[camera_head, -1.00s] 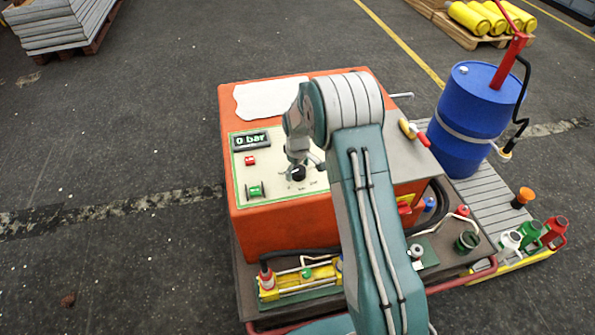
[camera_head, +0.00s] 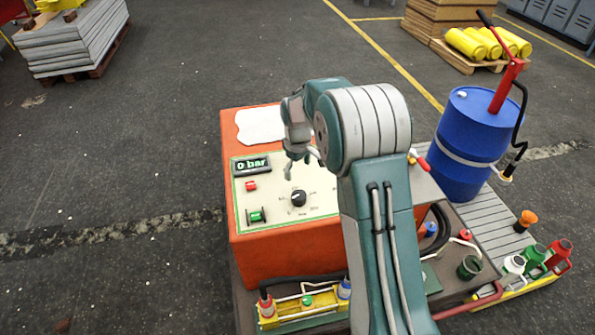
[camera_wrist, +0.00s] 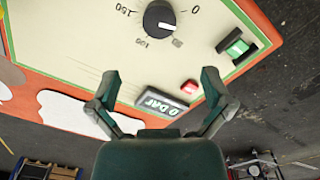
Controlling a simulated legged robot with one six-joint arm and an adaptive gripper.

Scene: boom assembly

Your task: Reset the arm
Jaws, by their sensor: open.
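My gripper (camera_head: 301,165) is above the cream control panel of the orange machine (camera_head: 262,248). It is open and empty, with its two fingers spread apart in the wrist view (camera_wrist: 160,92). The panel carries a black knob (camera_head: 298,198), a display reading "0 bar" (camera_head: 251,165), a red button (camera_head: 251,186) and a green switch (camera_head: 257,216). The knob also shows in the wrist view (camera_wrist: 159,17), beyond the fingertips and apart from them. My upper arm hides the right part of the machine.
A blue drum (camera_head: 465,140) with a red pump stands at the right. Oil cans (camera_head: 535,257) and an orange funnel (camera_head: 525,220) stand at its front right. A yellow-framed device (camera_head: 305,303) lies in front of the machine.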

